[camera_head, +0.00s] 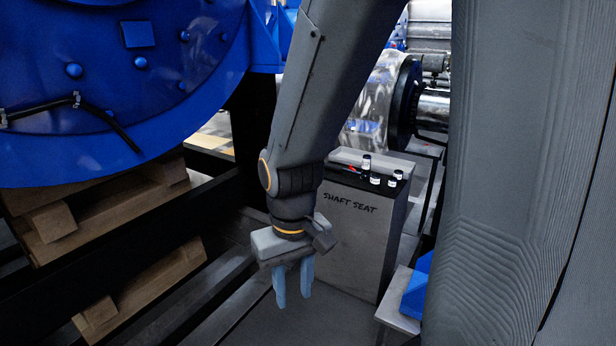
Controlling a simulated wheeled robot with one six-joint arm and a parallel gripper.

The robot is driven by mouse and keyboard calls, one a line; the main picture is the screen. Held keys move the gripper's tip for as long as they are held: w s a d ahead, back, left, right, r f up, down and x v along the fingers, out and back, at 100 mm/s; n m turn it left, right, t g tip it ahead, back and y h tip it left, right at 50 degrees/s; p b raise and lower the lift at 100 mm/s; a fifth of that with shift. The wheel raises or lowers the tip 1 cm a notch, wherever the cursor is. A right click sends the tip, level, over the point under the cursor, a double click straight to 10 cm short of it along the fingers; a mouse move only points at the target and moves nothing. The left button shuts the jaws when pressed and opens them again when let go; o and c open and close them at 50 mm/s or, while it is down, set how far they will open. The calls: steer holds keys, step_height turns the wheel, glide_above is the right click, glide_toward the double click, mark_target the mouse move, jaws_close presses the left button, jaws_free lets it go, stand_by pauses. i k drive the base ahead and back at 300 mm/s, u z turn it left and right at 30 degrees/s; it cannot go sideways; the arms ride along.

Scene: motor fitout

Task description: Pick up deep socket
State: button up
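My gripper (295,298) hangs below my arm with its two light-blue fingers pointing down. A gap shows between the fingers and nothing is in it. It is in front of and to the left of the grey cabinet marked SHAFT SEAT (352,236), lower in the picture than the cabinet's top. Several small dark cylinders with white bands stand on that top, including a taller one at the back (366,162) and a shorter one in front (375,179). They are too small to tell whether one is the deep socket. No clearly recognisable deep socket shows.
A large blue motor housing (110,85) on stacked wooden blocks (150,290) fills the left. Dark rails run below it. A blue object (418,288) sits on a light stand (396,318) at lower right. A small red item (350,168) lies on the cabinet top.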

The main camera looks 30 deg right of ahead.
mark_target(367, 159)
steer(key=u, duration=0.55)
steer(key=i, duration=1.25)
steer(key=z, duration=1.25)
steer(key=i, duration=0.75)
steer(key=z, duration=1.1)
steer(key=i, duration=0.2)
steer(key=z, duration=0.2)
